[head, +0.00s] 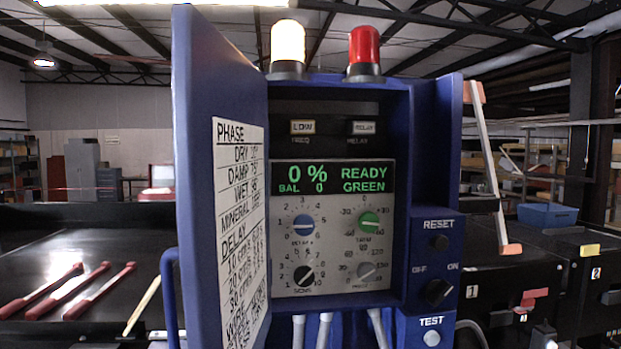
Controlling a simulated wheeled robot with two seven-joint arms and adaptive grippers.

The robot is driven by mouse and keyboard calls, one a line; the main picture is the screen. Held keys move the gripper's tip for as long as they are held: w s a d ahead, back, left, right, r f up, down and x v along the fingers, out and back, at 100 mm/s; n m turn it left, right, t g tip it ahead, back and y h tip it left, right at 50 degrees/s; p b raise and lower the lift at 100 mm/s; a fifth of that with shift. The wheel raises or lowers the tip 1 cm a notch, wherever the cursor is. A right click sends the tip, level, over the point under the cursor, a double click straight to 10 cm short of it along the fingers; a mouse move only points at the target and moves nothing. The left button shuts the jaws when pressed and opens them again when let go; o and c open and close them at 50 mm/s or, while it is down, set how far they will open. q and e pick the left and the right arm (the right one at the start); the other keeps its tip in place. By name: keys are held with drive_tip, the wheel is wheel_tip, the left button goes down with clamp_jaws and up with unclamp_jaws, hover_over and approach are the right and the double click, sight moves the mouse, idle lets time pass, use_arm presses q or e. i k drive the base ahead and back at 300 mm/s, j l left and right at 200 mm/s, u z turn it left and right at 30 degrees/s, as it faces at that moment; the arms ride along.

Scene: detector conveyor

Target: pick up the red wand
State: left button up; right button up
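Three wands with red on them lie side by side on a black surface (30,258) at the left. The left one (42,290) and the middle one (68,290) look mostly red. The right one (98,291) has red ends and a paler middle. I cannot tell for sure which is the red wand. A pale yellowish wand (142,306) lies to their right, partly near the blue door's edge. Neither of my grippers is in view.
A blue control cabinet with an open door (196,190) fills the middle, close to me. A white bar with orange ends (487,165) leans at its right. Black units and a blue bin (547,215) stand at the right.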

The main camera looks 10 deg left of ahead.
sight(40, 309)
drive_tip(key=u, duration=1.75)
